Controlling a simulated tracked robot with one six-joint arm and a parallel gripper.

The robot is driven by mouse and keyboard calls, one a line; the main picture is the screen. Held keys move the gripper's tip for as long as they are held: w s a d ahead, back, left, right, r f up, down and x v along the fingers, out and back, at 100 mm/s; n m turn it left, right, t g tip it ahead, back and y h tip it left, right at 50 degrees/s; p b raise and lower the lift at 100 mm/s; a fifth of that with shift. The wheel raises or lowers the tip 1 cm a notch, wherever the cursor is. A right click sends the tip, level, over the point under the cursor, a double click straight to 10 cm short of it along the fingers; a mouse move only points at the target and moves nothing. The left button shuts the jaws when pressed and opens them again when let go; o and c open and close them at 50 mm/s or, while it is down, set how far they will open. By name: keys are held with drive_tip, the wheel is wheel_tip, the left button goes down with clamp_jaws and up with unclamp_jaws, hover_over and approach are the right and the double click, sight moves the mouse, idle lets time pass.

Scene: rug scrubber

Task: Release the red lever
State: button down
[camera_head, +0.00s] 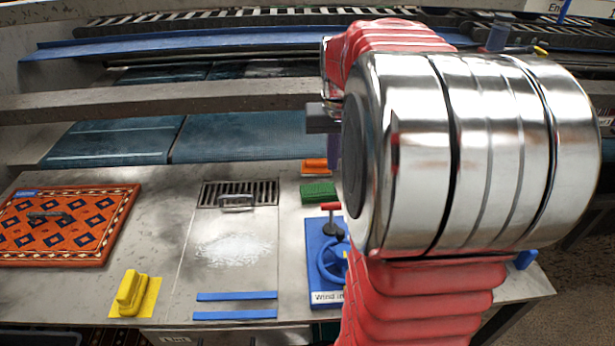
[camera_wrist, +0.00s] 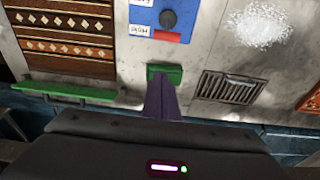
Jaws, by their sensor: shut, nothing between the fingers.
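The red lever (camera_head: 330,207) stands on a blue panel (camera_head: 318,255) beside a blue handwheel (camera_head: 330,265), partly hidden by my arm. In the wrist view, the lever's red handle (camera_wrist: 165,36) shows beside a round dark knob (camera_wrist: 168,18) on the blue panel. My gripper (camera_wrist: 163,90) is shut and empty. Its purple fingers overlap a green brush (camera_wrist: 172,71) in the wrist view and appear apart from the lever; I cannot tell whether they touch the brush. In the head view only a purple sliver of my gripper (camera_head: 334,152) shows.
A green brush (camera_head: 318,193) and an orange brush (camera_head: 315,167) lie behind the panel. A drain grate (camera_head: 237,190), white powder (camera_head: 233,249), a yellow brush (camera_head: 132,292) and an orange rug (camera_head: 68,222) are to the left. A grey beam (camera_head: 200,100) crosses behind.

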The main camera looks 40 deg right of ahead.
sight(331, 216)
drive_tip(key=shift+f, duration=0.1)
idle(0.3)
wheel_tip(331, 216, down, 10)
drive_tip(key=w, duration=0.1)
drive_tip(key=shift+s+a+r, duration=0.2)
drive_tip(key=shift+s+a, duration=0.05)
drive_tip(key=shift+s, duration=0.25)
drive_tip(key=shift+s+a+r, duration=0.15)
drive_tip(key=shift+s+a, duration=0.05)
drive_tip(key=shift+s, duration=0.35)
drive_tip(key=shift+s+a+r, duration=0.2)
drive_tip(key=shift+s+a, duration=0.05)
drive_tip(key=shift+s, duration=0.25)
